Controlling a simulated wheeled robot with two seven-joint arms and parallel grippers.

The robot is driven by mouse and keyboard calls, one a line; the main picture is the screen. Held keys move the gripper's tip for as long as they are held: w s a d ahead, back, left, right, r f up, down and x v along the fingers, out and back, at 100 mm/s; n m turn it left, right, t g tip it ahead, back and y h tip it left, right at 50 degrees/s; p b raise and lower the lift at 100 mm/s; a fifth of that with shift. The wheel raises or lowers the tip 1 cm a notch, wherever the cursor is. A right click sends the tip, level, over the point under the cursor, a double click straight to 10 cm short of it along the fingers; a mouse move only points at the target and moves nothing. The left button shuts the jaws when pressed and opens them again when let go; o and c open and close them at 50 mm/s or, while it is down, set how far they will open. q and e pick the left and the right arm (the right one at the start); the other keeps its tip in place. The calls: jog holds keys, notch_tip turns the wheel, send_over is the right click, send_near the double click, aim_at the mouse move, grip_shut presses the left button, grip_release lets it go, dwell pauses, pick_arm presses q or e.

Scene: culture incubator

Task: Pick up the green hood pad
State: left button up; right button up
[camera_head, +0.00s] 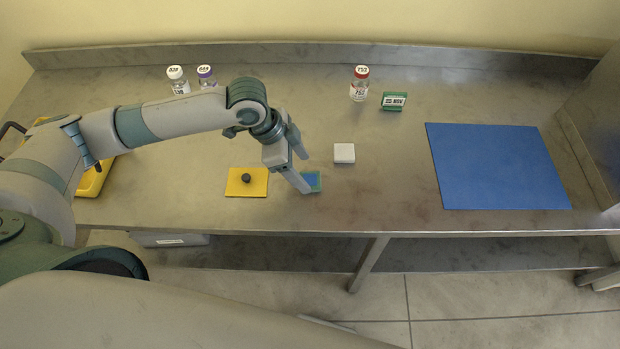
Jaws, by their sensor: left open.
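A small green pad (318,183) with a blue patch on top lies on the steel bench near its front edge, just right of a yellow square. My left gripper (303,171) reaches over from the left and points down at it. The gripper is open, with its near finger in front of the pad's left part and its far finger behind. Nothing shows held between the fingers. I cannot tell whether the fingers touch the pad. My right gripper is out of view.
A white block (344,153) sits close on the right. The yellow square (236,189) bears a dark knob. A red-capped bottle (359,85) and green labelled box (393,102) stand behind; two bottles stand back left. A blue mat (498,167) lies right. A yellow tray (91,181) is left.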

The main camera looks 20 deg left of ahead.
aim_at(312, 179)
pick_arm(q)
jog(key=x, duration=0.1)
jog(key=p+x, duration=0.1)
jog(key=x, duration=0.1)
jog(key=shift+d, duration=0.3)
jog(key=shift+f, duration=0.35)
jog(key=c, duration=1.1)
